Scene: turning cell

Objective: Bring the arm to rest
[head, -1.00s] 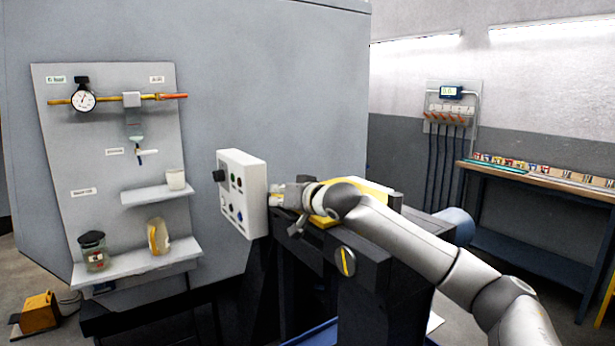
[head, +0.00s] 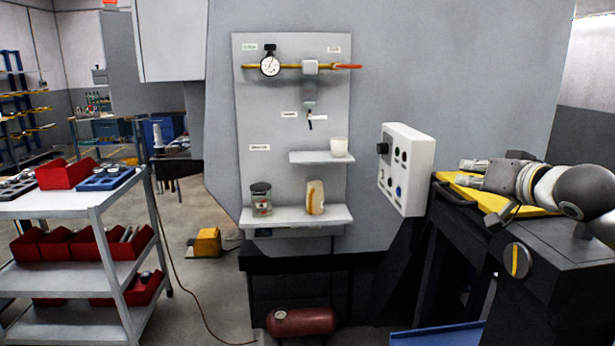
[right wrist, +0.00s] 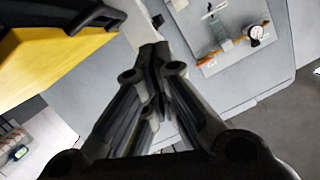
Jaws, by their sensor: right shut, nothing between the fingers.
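My right gripper (head: 470,173) is at the right of the head view, above a yellow-topped surface (head: 535,210) on a dark machine frame. Its fingers point left, toward the white control box (head: 407,168), and are apart from it. In the right wrist view the fingers (right wrist: 152,60) come together with nothing between them. The rounded grey and white links of my right arm (head: 583,192) run to the right edge of the head view. My left gripper is in neither current view.
A grey panel (head: 290,120) with a gauge (head: 270,66) and small shelves stands in the middle. A shelf cart (head: 85,200) with red bins is at the left. A red tank (head: 300,322) and a yellow pedal-like block (head: 205,242) are on the floor.

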